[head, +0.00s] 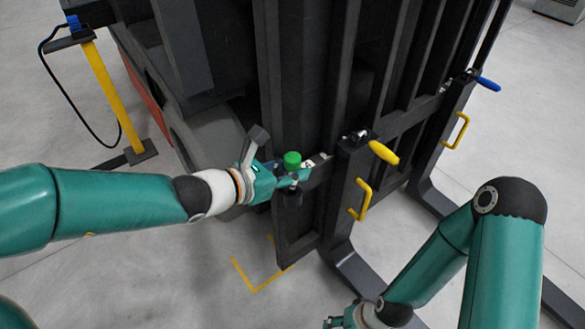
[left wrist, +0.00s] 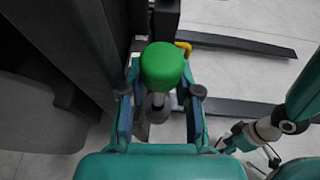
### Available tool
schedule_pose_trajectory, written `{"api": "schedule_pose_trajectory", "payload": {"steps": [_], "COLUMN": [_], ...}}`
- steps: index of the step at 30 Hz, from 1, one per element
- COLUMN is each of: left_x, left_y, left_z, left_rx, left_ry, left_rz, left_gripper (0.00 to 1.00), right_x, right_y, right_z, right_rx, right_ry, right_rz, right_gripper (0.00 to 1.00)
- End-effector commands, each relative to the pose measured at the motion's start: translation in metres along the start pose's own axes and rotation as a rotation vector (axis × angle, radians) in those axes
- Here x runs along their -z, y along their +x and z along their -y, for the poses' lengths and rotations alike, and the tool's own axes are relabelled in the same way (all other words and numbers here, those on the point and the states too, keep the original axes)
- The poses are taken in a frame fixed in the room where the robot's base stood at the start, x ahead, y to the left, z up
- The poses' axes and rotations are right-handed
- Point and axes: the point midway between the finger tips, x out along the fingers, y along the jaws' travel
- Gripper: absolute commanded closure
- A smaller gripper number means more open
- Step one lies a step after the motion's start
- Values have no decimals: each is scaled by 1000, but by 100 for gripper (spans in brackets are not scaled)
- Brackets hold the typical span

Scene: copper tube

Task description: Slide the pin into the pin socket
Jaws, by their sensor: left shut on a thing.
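The pin has a green knob (head: 292,160) in the head view, beside the near end of the dark fork carriage. My left gripper (head: 290,180) is shut on the pin just under the knob. In the left wrist view the green knob (left wrist: 166,66) stands between the two fingers of my left gripper (left wrist: 164,92), with a pale metal shaft below it. A grey round part (left wrist: 154,110) shows below the shaft; I cannot tell whether it is the pin socket or how far the pin is in. My right gripper (head: 338,321) is partly cut off at the bottom edge.
A yellow-handled lever (head: 384,152) and a yellow grab handle (head: 362,200) sit right of the pin. A blue-handled lever (head: 488,84) is farther right. A yellow post (head: 114,95) stands at the left. Dark forks (head: 362,276) reach low over the grey floor.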

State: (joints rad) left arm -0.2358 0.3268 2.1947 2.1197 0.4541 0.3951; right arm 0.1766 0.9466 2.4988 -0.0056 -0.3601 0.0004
Motion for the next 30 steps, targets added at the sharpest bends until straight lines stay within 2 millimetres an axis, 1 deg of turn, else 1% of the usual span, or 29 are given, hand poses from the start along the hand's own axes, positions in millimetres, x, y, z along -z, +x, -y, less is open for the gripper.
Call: {"api": "schedule_pose_trajectory", "payload": {"steps": [8,30], "left_x": [0,-1], "left_y": [0,1], "left_z": [0,0], "left_rx": [0,5], "left_ry": [1,4], "left_rz": [1,1], "left_gripper": [100,100], "right_x": [0,0], "right_y": [4,5], "right_z": [-1,-2], "right_rx": [0,0], "right_ry": [0,0], "right_rz": [0,0], "right_gripper": [40,40]}}
